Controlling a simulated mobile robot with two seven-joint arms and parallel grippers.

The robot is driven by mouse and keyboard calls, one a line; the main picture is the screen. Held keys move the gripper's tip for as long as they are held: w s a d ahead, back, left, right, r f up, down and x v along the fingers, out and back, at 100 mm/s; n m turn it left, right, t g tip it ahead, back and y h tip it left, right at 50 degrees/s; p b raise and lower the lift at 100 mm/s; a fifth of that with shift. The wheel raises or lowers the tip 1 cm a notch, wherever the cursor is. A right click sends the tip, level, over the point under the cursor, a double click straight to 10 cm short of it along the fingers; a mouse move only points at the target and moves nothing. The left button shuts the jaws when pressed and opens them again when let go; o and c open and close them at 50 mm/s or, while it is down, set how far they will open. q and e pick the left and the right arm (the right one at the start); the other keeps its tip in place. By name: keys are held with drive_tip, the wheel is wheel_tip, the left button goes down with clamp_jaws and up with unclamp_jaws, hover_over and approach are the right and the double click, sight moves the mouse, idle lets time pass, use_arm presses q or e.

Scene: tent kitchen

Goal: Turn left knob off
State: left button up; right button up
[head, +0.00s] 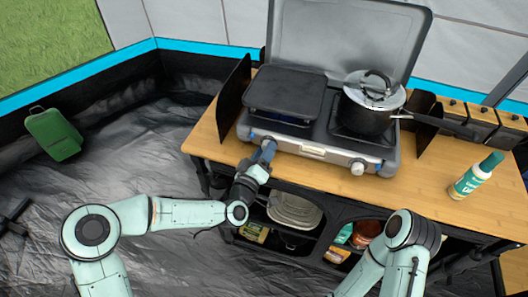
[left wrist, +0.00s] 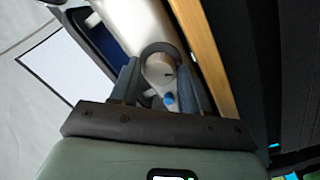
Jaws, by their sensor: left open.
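The camp stove (head: 320,148) stands on the wooden counter with its lid up. Its left knob is hidden behind my left gripper (head: 265,152) in the head view. In the left wrist view, the round pale left knob (left wrist: 159,69) with its dark ring shows between the two fingers of my left gripper (left wrist: 158,78). The gripper is open, one finger on each side of the knob; I cannot tell whether either finger touches it. The right knob (head: 357,167) is free at the stove's front right. My right gripper is out of view.
A lidded pot (head: 368,108) sits on the right burner, its handle pointing right. A black griddle (head: 286,91) covers the left one. A bottle (head: 472,178) stands on the counter (head: 425,180) at right. Shelves with packages and dishes (head: 294,210) lie below.

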use_arm(q)
drive_tip(key=c, duration=0.8)
drive_tip(key=shift+o, duration=0.2)
